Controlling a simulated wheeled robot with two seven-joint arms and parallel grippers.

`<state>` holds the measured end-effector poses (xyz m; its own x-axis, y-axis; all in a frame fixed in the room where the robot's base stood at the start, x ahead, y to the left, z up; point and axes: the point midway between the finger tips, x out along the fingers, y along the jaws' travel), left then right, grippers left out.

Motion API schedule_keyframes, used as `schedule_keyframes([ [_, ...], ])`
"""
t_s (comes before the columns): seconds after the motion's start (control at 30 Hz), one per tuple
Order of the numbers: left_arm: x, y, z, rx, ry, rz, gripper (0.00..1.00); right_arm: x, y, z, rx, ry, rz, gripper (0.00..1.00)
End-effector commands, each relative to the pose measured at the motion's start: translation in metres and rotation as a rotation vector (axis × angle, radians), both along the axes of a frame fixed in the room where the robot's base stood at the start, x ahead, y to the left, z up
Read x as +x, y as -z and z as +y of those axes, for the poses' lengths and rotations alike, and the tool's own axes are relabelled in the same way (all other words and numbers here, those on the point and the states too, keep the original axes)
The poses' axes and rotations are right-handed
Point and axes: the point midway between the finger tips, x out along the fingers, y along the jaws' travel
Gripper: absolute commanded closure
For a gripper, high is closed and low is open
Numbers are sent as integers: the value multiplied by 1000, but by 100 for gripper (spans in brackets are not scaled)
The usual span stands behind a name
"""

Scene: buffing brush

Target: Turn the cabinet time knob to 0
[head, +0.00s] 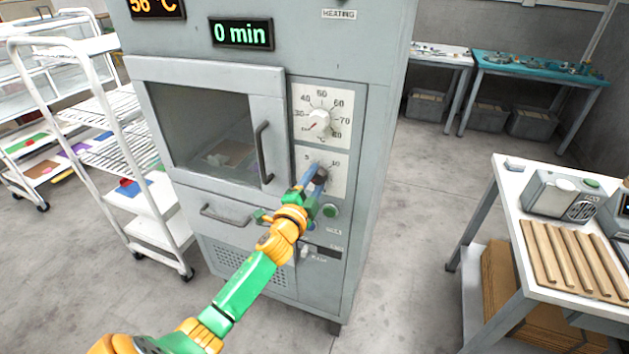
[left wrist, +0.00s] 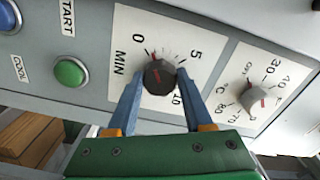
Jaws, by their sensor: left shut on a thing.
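The grey cabinet (head: 371,120) stands in front of me. Its time knob (left wrist: 159,77) is dark with a red mark, on a white dial plate (left wrist: 133,20) marked MIN, 0, 5 and 10. My left gripper (head: 318,178) is at this dial and hides most of the knob in the head view. In the left wrist view the blue fingers of the gripper (left wrist: 158,84) are shut on the knob, one on each side. The exact direction of the red mark is hard to tell. The green display (head: 240,33) reads 0 min. My right gripper is out of view.
The temperature knob (head: 317,121) is above the time dial; it also shows in the left wrist view (left wrist: 257,102). A green button (left wrist: 70,73) is close to the gripper. The cabinet door handle (head: 263,153) is left of the dials. A white rack (head: 100,130) stands left, a table (head: 515,190) right.

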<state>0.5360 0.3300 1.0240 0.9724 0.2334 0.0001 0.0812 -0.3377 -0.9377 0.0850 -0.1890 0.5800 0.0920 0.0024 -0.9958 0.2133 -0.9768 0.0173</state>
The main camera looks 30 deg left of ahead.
Motion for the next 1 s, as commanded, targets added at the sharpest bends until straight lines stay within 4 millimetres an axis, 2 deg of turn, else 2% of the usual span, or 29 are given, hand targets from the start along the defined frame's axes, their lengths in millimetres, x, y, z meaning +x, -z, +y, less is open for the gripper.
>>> schedule_keyframes([
  [0.4, 0, 0, 0, -187, 0, -45, 100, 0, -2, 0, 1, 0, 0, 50],
  [1.0, 0, -1, 0, -218, 1, -55, 100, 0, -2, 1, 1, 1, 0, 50],
])
